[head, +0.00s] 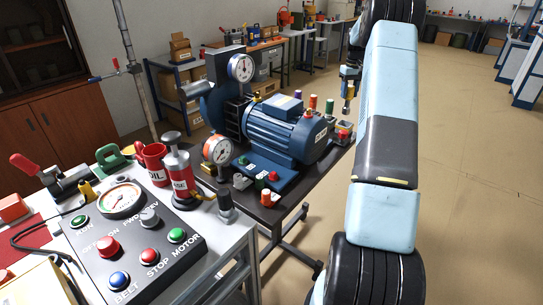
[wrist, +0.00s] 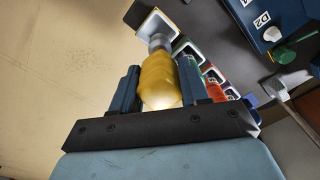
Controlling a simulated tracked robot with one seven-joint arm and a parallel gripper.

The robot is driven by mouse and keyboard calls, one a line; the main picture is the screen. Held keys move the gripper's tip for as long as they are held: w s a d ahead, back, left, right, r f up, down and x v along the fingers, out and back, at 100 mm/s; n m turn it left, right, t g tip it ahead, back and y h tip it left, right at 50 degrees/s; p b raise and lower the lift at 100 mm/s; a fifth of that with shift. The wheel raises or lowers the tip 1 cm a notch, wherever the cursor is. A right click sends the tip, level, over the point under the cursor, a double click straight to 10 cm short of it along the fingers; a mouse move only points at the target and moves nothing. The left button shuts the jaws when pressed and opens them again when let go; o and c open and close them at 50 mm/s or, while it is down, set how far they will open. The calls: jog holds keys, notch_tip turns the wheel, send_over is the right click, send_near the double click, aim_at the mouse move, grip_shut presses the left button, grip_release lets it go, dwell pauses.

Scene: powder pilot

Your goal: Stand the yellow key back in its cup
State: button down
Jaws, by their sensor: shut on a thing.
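My gripper (wrist: 160,88) is shut on the yellow key (wrist: 159,76), with one dark blue finger on each side of its yellow grip. The key's grey lower end points at a pale square cup (wrist: 147,24) at the end of a row in the wrist view. I cannot tell from that view whether the tip is inside the cup. The arm partly hides this area.
A blue motor (head: 284,126) stands left of the key on the dark table (head: 270,213). A control panel (head: 130,240) is at front left. Open floor (head: 465,150) lies right.

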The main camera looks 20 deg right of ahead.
aim_at(348, 108)
jog(key=shift+d+f, duration=0.15)
jog(key=shift+f, duration=0.6)
jog(key=shift+d+f, duration=0.1)
jog(key=shift+f, duration=0.6)
jog(key=shift+s+r, duration=0.1)
jog(key=shift+f, duration=2.95)
dwell(0.8)
jog(key=shift+c, duration=2.4)
grip_release()
